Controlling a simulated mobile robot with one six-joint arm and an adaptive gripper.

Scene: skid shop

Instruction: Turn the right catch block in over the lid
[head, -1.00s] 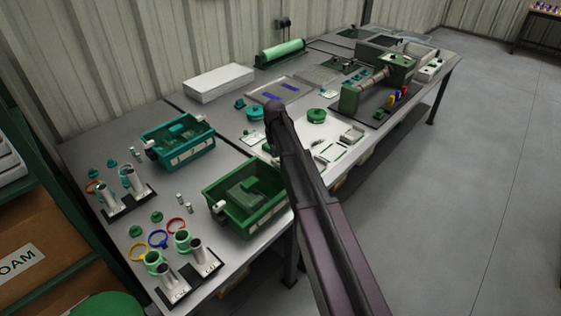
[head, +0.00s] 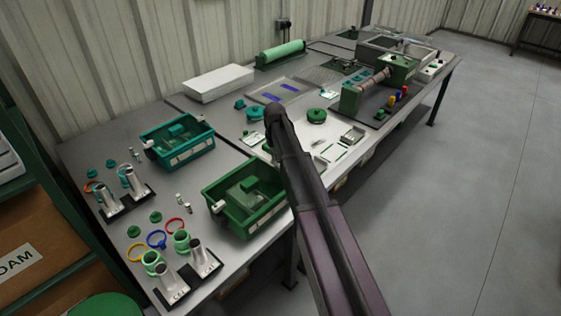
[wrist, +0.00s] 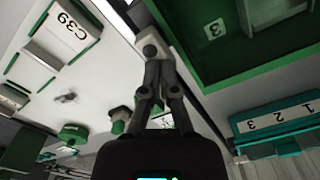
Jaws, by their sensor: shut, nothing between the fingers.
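The green bin (head: 232,222) stands at the front edge of the bench, with a green lid (head: 243,190) showing inside its rim. A pale catch block (head: 220,207) is at its left end. In the wrist view a whitish catch block (wrist: 150,47) with a round dark spot sits beside the bin's green wall (wrist: 230,68). My gripper (wrist: 163,62) is shut and empty, its fingertips right at this block; I cannot tell whether they touch it. In the head view my arm hides the gripper and most of the bin's right end.
A teal bin (head: 178,152) stands behind to the left. Metal cups and coloured rings (head: 157,239) crowd the bench's left end. A white tray area (head: 340,150) with small parts lies right of my arm. The floor at right is clear.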

